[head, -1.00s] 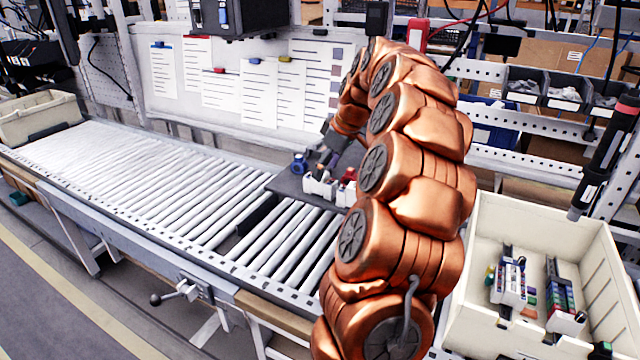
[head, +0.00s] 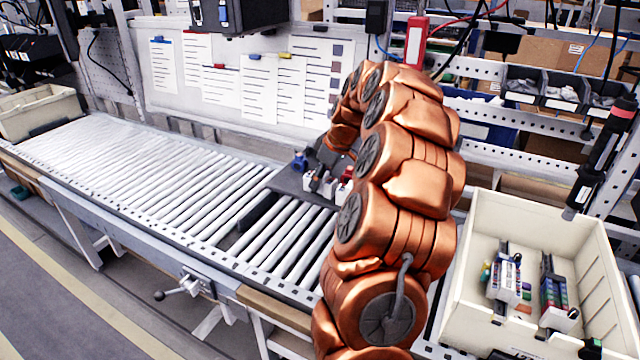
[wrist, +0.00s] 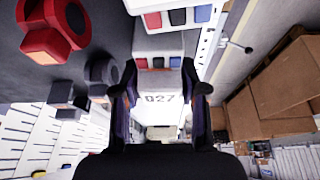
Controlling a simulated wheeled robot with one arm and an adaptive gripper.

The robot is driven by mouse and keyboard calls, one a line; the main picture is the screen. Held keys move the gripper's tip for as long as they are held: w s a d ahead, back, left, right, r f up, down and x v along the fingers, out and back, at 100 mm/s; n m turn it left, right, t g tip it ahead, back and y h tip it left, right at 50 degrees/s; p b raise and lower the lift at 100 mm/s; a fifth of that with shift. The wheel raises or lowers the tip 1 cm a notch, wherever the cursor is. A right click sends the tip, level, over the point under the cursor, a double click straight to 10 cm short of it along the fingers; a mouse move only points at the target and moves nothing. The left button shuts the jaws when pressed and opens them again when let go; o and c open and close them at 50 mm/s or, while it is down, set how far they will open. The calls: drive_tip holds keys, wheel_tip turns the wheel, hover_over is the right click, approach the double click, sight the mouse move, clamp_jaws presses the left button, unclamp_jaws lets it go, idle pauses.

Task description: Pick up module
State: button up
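A white module marked 027 (wrist: 160,98) with red and blue parts on its top lies between the fingers in the wrist view. My gripper (wrist: 161,88) is open, with one dark finger on each side of this module. I cannot tell whether the fingers touch it. In the head view my gripper (head: 325,180) is low over the dark plate (head: 288,186) on the roller conveyor, partly hidden by my arm. White modules (head: 343,191) show there beside the gripper.
Another white module (wrist: 168,40) stands just beyond in the wrist view. A red and black round part (wrist: 52,30) and a dark cylindrical part (wrist: 101,70) are to the left. A cream bin (head: 471,270) with several modules stands at the right; the conveyor's left rollers (head: 150,170) are clear.

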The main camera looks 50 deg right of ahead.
clamp_jaws()
